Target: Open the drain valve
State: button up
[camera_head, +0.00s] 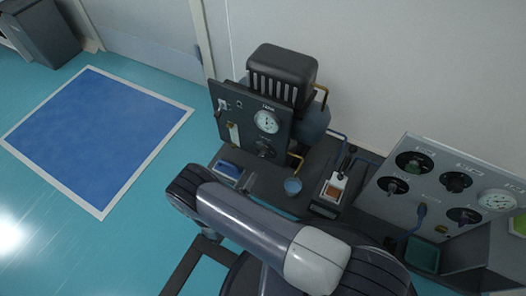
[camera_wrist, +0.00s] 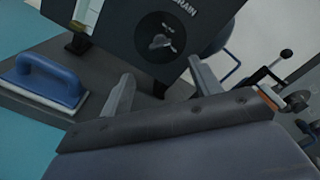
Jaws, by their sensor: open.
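The drain valve is a dark round knob with a small light handle (camera_wrist: 160,38) on a dark panel, under the printed word DRAIN, at the top middle of the wrist view. In the head view the knob (camera_head: 265,148) is on the lower part of the upright panel (camera_head: 238,126), below a white gauge. My gripper (camera_wrist: 160,84) is open and empty, its two fingers apart and pointing toward the panel. The valve handle shows beyond and between the fingertips, apart from them. In the head view my arm covers the area in front, and the fingers cannot be made out clearly.
A blue-handled float or brush (camera_wrist: 48,82) lies left of my gripper on the dark bench. A lever fitting (camera_wrist: 275,75) is to the right. Another control panel (camera_head: 430,185) stands far right. Floor at left is free.

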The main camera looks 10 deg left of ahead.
aim_at(262, 154)
jog(key=b+x, duration=0.3)
jog(key=x, duration=0.7)
jog(key=shift+w, duration=0.3)
jog(key=shift+d, duration=0.15)
jog(key=c, duration=1)
jog(key=shift+m, duration=0.4)
jog(key=m, duration=0.9)
jog(key=shift+m, duration=0.3)
